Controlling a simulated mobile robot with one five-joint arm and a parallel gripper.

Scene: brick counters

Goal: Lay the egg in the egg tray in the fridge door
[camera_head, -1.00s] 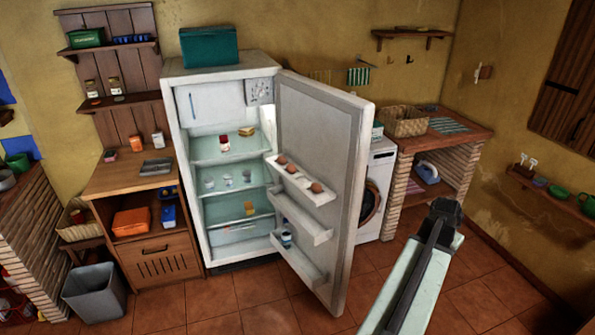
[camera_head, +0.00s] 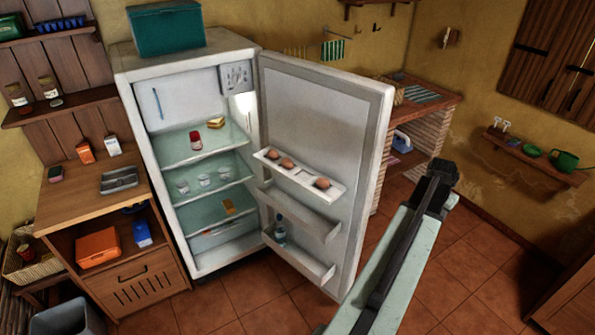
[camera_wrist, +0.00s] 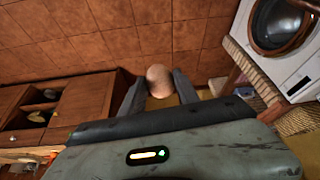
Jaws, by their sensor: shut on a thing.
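My gripper (camera_wrist: 160,93) is shut on a pale brown egg (camera_wrist: 159,78), which shows between the two fingers in the wrist view. In the head view my gripper (camera_head: 440,172) is at the right, in front of the open fridge door and apart from it; the egg is hidden there. The egg tray (camera_head: 299,175) is the top shelf on the inner side of the fridge door (camera_head: 324,110). Several brown eggs (camera_head: 288,164) lie in it, with a gap between those on the left and one egg (camera_head: 322,183) on the right.
The fridge (camera_head: 190,95) stands open, with jars, glasses and food on its shelves. Two lower door shelves hang below the tray, one with a bottle (camera_head: 280,230). A wooden cabinet (camera_head: 110,195) stands left. The tiled floor (camera_head: 450,270) before the door is clear.

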